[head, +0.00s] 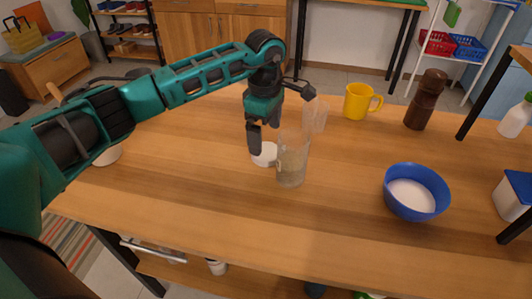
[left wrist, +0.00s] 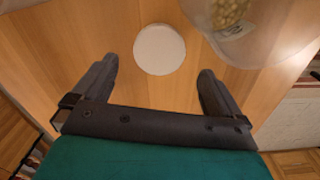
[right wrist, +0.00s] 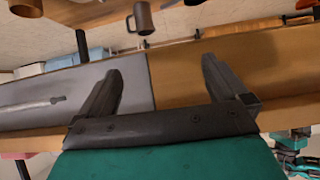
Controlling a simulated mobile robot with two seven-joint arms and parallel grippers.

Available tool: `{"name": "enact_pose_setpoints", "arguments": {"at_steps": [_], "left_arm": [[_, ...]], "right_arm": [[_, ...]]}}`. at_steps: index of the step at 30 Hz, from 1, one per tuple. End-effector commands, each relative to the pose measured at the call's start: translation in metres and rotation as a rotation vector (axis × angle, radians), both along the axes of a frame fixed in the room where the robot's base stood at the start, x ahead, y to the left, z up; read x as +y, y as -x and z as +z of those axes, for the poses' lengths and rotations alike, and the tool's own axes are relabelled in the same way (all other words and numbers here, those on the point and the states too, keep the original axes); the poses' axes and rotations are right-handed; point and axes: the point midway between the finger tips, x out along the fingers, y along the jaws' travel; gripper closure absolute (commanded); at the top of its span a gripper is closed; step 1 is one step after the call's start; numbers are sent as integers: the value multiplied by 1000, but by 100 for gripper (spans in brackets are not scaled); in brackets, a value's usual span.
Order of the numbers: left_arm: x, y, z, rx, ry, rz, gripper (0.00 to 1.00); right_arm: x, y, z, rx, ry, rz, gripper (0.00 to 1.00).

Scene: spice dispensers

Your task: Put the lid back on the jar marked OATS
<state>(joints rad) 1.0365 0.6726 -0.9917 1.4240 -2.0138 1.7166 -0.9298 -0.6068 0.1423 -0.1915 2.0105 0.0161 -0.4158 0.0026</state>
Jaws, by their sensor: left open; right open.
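A round white lid (head: 262,158) lies flat on the wooden table, just left of a clear glass jar (head: 291,172) with pale contents. My left gripper (head: 265,137) is open above the lid, pointing down and holding nothing. In the left wrist view the lid (left wrist: 159,49) shows just beyond and between the spread fingers, apart from them. That view also shows the jar (left wrist: 233,14) at the top right, with grains and a small label too unclear to read. My right gripper (right wrist: 162,68) is open and empty in its wrist view, and out of the head view.
A second clear vessel (head: 316,116) stands behind the jar. A yellow mug (head: 357,102) and a brown mill (head: 425,100) stand at the back. A blue bowl (head: 413,207) with white contents is at the right. The table's front middle is clear.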

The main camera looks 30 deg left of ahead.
Motion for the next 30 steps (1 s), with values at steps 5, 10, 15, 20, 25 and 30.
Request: {"name": "enact_pose_setpoints", "arguments": {"at_steps": [5, 10, 15, 20, 25, 30], "left_arm": [[1, 0, -10, 3, 1, 0, 0], [3, 0, -36, 3, 1, 1, 0], [2, -1, -52, 0, 1, 0, 0], [3, -1, -52, -1, 1, 0, 0], [3, -1, -51, -1, 0, 0, 3], [3, -1, -51, -1, 0, 0, 19]], "right_arm": [[-1, 0, -1, -1, 4, 4, 0], [-1, 0, -2, -2, 7, 7, 0], [-1, 0, -2, -2, 6, 8, 0], [0, -1, -1, -3, 5, 8, 0], [0, -1, -1, -3, 5, 8, 0], [0, -1, -1, -4, 2, 8, 0]]}}
